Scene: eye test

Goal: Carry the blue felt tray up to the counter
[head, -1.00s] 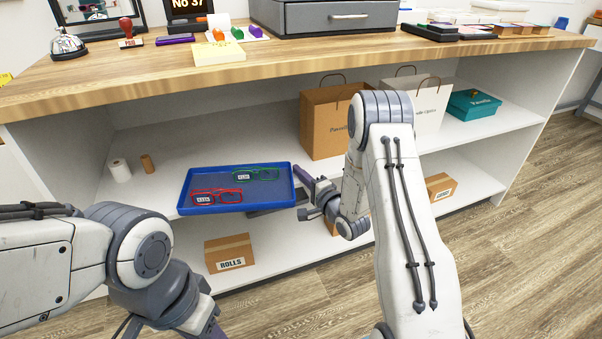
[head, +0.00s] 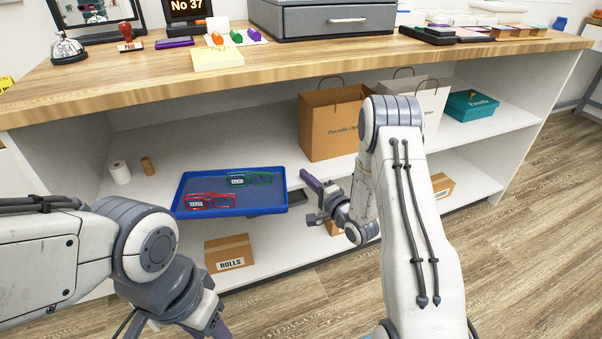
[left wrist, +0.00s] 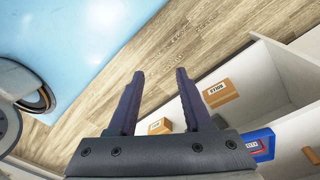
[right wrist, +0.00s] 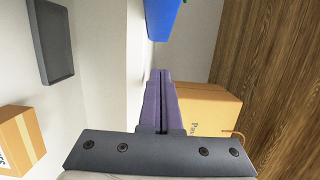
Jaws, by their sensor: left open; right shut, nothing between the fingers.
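The blue felt tray (head: 264,199) lies on the middle shelf under the counter (head: 250,78), and its front appears to stick out past the shelf edge. Red glasses (head: 209,201) and green glasses (head: 250,179) with tags lie in it. My right gripper (head: 304,174) is shut and empty just right of the tray, with a small gap. In the right wrist view its fingers (right wrist: 156,75) are together, and a tray corner (right wrist: 162,16) shows beyond. My left gripper (left wrist: 160,73) is open and empty, low in front of the shelves; part of the tray (left wrist: 262,144) shows at the right there.
Paper bags (head: 330,130) and a teal box (head: 472,106) stand on the shelf to the right. A ROLLS carton (head: 229,253) and a dark flat object (right wrist: 51,42) are lower down. The counter top holds a bell (head: 69,48), a yellow pad (head: 217,59) and a grey drawer unit (head: 325,20).

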